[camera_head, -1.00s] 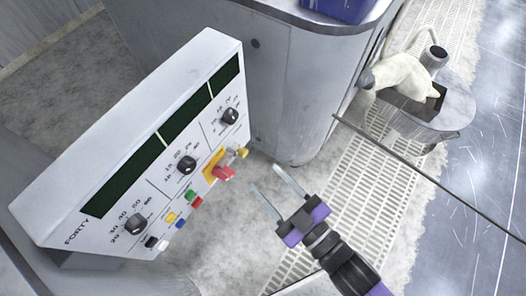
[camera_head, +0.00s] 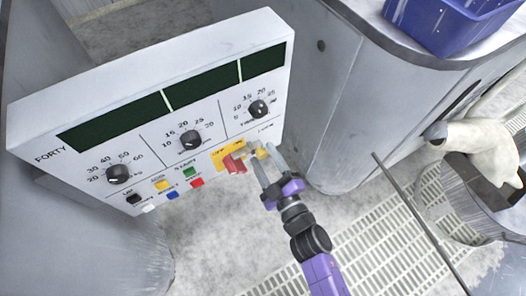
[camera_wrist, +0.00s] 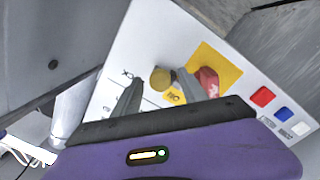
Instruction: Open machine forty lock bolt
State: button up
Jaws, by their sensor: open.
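The white control panel (camera_head: 75,112) marked FORTY carries a yellow plate (camera_head: 219,157) with a red handle (camera_head: 235,163) near its lower right. Beside the plate is a small brass-coloured knob, which seems to be the lock bolt; in the wrist view the knob (camera_wrist: 161,79) lies between my fingertips. My gripper (camera_head: 263,155) is open with its fingers pointing at the panel. In the wrist view the right finger passes close to the red handle (camera_wrist: 208,82). I cannot tell whether either finger touches the knob. In the head view the fingers partly hide it.
Dials (camera_head: 191,140) and coloured buttons (camera_head: 189,172) sit left of the plate. A grey machine body (camera_head: 330,110) stands just behind and right. A blue bin (camera_head: 440,25) is above.

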jog(key=shift+x, duration=1.05)
jog(key=c, duration=1.1)
